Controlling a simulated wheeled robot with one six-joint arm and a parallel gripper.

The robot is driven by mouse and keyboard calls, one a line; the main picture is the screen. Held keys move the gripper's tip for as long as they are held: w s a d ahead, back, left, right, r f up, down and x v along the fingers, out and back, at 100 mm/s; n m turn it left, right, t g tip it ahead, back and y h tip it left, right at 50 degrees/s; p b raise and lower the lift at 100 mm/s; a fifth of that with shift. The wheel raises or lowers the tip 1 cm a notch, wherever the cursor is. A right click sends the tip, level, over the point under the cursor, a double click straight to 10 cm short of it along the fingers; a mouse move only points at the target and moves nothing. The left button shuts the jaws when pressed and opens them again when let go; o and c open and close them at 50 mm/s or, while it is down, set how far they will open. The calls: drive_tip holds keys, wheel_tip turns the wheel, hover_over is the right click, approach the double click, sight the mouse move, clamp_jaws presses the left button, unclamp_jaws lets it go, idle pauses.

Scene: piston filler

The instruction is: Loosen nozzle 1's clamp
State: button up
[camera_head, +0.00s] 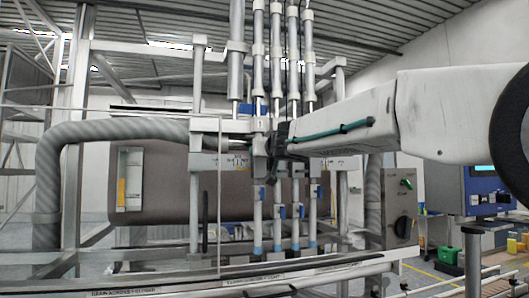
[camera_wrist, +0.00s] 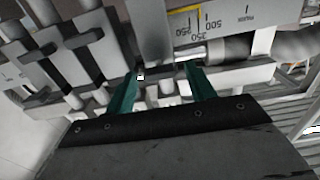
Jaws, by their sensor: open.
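The nozzles hang in a row at the middle of the filler in the head view. The leftmost nozzle (camera_head: 257,225) hangs below a pale block marked "1" (camera_head: 260,125). My gripper (camera_head: 273,152) is in front of the row, close to that block, and hides part of the hardware there. In the wrist view my gripper (camera_wrist: 163,72) shows two teal fingers, spread apart, reaching to a pale metal part beside a printed scale plate (camera_wrist: 190,25). I see nothing clearly held between them. I cannot tell which part is the clamp, or whether the fingers touch it.
A thick grey hose (camera_head: 125,130) runs in from the left. A glass-like guard edge (camera_head: 219,210) stands left of the nozzles. A grey switch box (camera_head: 399,207) is at right. A conveyor rail (camera_head: 250,280) runs below. Pale blocks and rods (camera_wrist: 65,45) crowd the wrist view's left.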

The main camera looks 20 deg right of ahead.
drive_tip(key=c, duration=1)
drive_tip(key=shift+n, duration=0.4)
drive_tip(key=n, duration=1.6)
drive_tip(key=shift+a+f+n, duration=0.15)
drive_tip(key=shift+f+n, duration=0.1)
drive_tip(key=shift+n, duration=0.45)
